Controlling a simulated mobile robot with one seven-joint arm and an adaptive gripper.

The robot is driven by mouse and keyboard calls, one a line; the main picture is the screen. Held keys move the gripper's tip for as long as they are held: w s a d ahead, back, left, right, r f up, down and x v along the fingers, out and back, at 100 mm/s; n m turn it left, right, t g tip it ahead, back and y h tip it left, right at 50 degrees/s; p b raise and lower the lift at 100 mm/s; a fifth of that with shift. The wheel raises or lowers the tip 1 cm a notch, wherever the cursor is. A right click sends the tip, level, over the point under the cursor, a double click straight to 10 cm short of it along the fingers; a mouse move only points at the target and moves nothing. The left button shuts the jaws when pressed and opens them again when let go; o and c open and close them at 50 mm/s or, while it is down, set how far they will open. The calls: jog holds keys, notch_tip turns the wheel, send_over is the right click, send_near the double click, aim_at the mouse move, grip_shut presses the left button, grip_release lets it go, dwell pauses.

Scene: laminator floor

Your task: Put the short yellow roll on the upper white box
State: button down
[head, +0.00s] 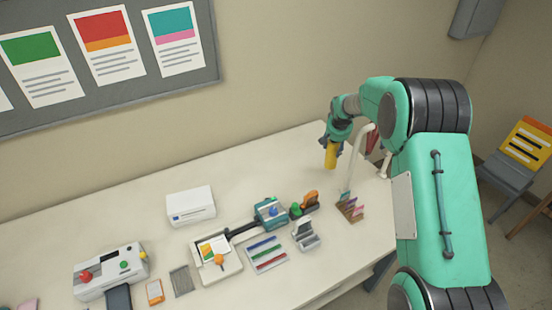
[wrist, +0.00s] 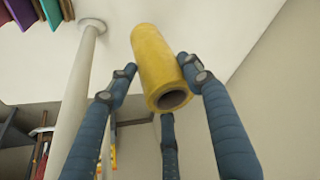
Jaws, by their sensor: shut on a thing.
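The short yellow roll (head: 331,155) hangs upright below my gripper (head: 329,138) near the back right of the table in the head view. In the wrist view the roll (wrist: 160,55) sits between the blue fingers of my gripper (wrist: 158,67), its hollow end facing the camera. The fingers are shut on it. The roll appears held above the tabletop; the exact gap is hard to tell. The upper white box (head: 190,206) lies on the table, well to the left of the roll, with a small blue mark on its front.
A pale curved post (head: 356,155) stands close right of the roll and shows left of it in the wrist view (wrist: 82,90). A brown rack (head: 350,210) with coloured pieces, a blue device (head: 270,212) and a grey-white machine (head: 110,272) occupy the front. The back of the table is clear.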

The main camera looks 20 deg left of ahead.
jog(key=s+a+r+n+y, duration=0.1)
jog(key=s+a+r, duration=0.1)
jog(key=s+a, duration=1)
jog(key=s+a+r+n, duration=0.1)
jog(key=s+a+n, duration=0.1)
jog(key=s+a, duration=1)
jog(key=s+a+r+n, duration=0.1)
jog(key=s+a, duration=0.7)
jog(key=s, duration=0.3)
jog(key=s+a+r+n+y, duration=0.1)
jog(key=s+a, duration=0.7)
jog(key=s, duration=0.3)
jog(key=shift+s+a+g, duration=0.2)
jog(key=shift+s+g, duration=0.1)
jog(key=shift+s, duration=0.1)
jog(key=w+a+f, duration=0.1)
jog(key=w+a, duration=0.8)
jog(key=a, duration=0.3)
jog(key=shift+w+a+f+p, duration=0.2)
jog(key=shift+w+a+p, duration=0.15)
jog(key=shift+w+p, duration=0.05)
